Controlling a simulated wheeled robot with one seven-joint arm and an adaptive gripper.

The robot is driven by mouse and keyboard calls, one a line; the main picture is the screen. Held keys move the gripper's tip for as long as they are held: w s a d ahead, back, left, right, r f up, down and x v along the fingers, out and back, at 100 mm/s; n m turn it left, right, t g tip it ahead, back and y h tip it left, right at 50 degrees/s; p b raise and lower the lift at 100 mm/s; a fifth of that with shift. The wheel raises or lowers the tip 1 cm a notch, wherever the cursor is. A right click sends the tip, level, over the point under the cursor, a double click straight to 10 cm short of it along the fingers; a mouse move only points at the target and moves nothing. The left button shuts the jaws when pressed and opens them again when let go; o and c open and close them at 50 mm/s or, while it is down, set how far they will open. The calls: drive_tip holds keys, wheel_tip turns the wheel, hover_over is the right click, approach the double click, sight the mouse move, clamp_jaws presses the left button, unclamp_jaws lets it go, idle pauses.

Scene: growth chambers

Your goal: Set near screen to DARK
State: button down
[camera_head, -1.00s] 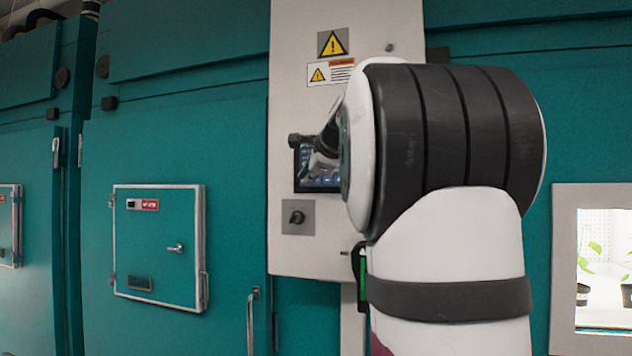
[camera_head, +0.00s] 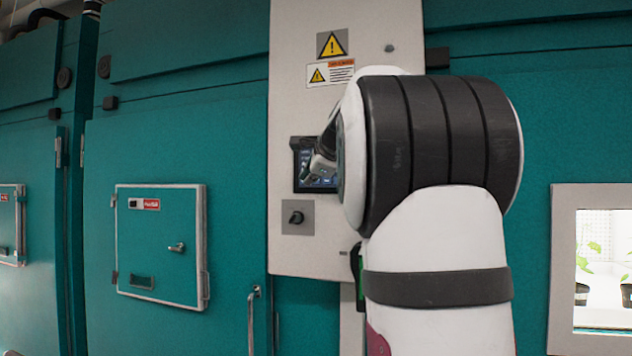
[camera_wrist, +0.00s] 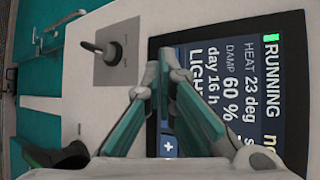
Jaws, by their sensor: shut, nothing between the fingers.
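The near screen (camera_head: 306,168) is a dark touch panel on the pale control column, mostly hidden behind my arm in the head view. In the wrist view the screen (camera_wrist: 245,75) appears turned on its side. It reads RUNNING beside a green mark, HEAT 23 deg, DAMP 60 %, day 16 h and LIGHT, with a plus button (camera_wrist: 168,146) at the lower left. My gripper (camera_wrist: 165,62) is shut and empty, its fingertips in front of the screen's edge on the knob side. Its fingers hide part of the screen. I cannot tell whether they touch it.
A rotary knob (camera_head: 296,217) on a grey plate sits below the screen. Warning labels (camera_head: 332,45) are above it. A teal door with a small hatch (camera_head: 160,245) stands to the left. A lit window (camera_head: 563,270) with plants is at the right.

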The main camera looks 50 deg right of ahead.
drive_tip(key=shift+d, duration=0.15)
drive_tip(key=shift+a, duration=0.2)
idle(0.3)
drive_tip(key=shift+s+a, duration=0.25)
drive_tip(key=shift+a, duration=0.25)
drive_tip(key=shift+s+a+b, duration=0.3)
drive_tip(key=shift+a, duration=0.5)
drive_tip(key=shift+s+a+b, duration=0.25)
drive_tip(key=shift+s+a, duration=0.1)
drive_tip(key=shift+a, duration=0.4)
drive_tip(key=shift+s+a+b, duration=0.3)
drive_tip(key=shift+a, duration=0.5)
